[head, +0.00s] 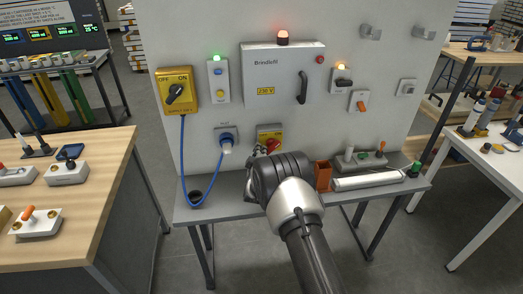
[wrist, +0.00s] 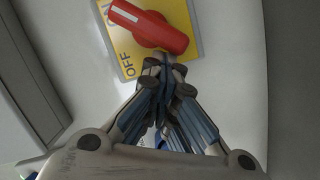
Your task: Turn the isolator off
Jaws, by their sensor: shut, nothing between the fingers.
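A red rotary handle (wrist: 150,27) sits on a yellow plate (wrist: 185,15) marked OFF. A white line runs along one end of the handle, which lies at a slant in the wrist view. In the head view the red handle (head: 272,146) and its yellow plate (head: 265,130) are low on the grey panel, partly hidden by my arm. My gripper (wrist: 165,65) is shut and empty, its tips right beside the handle's edge; I cannot tell whether they touch. Another yellow switch box (head: 177,92), marked OFF and ON with a black knob, is at the panel's left.
A grey cabinet (head: 283,72) with a red lamp is above my gripper. A blue plug (head: 226,140) and cable are to the left. An orange bin (head: 322,176) and a white roll (head: 368,180) are on the shelf to the right.

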